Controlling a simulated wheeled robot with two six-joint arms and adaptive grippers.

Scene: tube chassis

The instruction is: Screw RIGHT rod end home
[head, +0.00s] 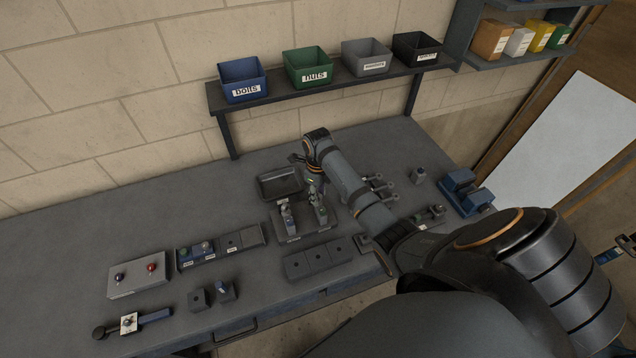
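My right arm reaches in from the right, and its gripper (315,192) points down over a small dark fixture (291,239) in the middle of the bench. Two upright metal parts stand on the fixture, a left one (286,216) and a right one (321,214). The gripper is at or just above the top of the right one. The rod end itself is too small to make out, and I cannot tell whether the fingers touch or hold it. My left gripper is not in view.
A dark tray (279,184) sits just behind the fixture, and a block with holes (318,259) in front. A button box (136,275) and a parts rack (220,247) stand left, a blue vise (465,191) right. Labelled bins (308,69) line the shelf (285,98).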

